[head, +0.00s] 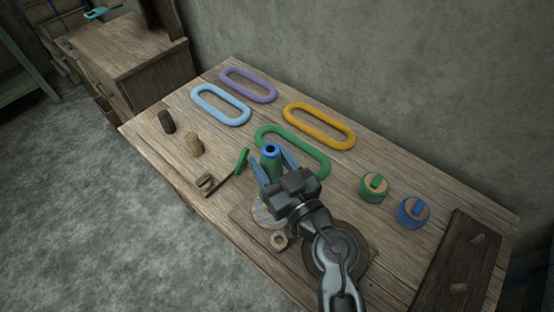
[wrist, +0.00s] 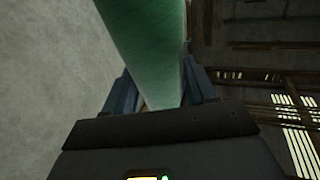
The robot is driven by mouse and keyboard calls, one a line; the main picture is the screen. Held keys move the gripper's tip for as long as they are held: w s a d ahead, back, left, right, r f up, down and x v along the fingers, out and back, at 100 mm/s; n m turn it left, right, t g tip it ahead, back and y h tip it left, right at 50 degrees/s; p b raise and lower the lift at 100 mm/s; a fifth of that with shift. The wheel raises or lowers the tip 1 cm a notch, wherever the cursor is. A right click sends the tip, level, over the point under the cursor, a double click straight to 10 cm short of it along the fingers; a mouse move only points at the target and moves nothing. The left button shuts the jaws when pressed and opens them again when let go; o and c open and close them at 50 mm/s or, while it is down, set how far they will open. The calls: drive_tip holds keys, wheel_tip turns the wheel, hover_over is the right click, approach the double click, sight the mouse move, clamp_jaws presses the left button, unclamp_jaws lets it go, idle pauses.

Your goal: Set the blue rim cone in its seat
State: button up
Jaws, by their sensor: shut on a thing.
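The cone is green with a blue rim at its top (head: 270,150). My gripper (head: 272,170) is shut on the cone, with one dark blue finger on each side of it. In the head view the cone stands roughly upright, above or near a round pale disc (head: 264,213) on a wooden board; I cannot tell whether it touches anything below. In the wrist view the green cone body (wrist: 150,45) rises between the two fingers (wrist: 158,92). My gripper and arm hide part of the disc and board, and I cannot make out the seat.
Purple, light blue, yellow (head: 319,125) and green (head: 308,148) oval rings lie on the table (head: 200,150). Green-topped (head: 374,187) and blue-topped (head: 412,212) round pieces stand at the right, near a dark board (head: 452,270).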

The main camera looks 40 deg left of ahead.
drive_tip(key=shift+f+b, duration=1.8)
drive_tip(key=shift+b, duration=0.6)
drive_tip(key=shift+f+b, duration=1.2)
drive_tip(key=shift+f, duration=1)
drive_tip(key=shift+s+d+f, duration=0.1)
drive_tip(key=shift+d+f, duration=0.05)
drive_tip(key=shift+f, duration=0.4)
drive_tip(key=o, duration=1.5)
drive_tip(key=shift+f+b, duration=0.1)
drive_tip(key=shift+b, duration=0.2)
drive_tip(key=v, duration=0.2)
drive_tip(key=r+p+v, duration=0.1)
drive_tip(key=v, duration=0.4)
drive_tip(key=shift+d+r+p, duration=0.3)
drive_tip(key=shift+d, duration=0.05)
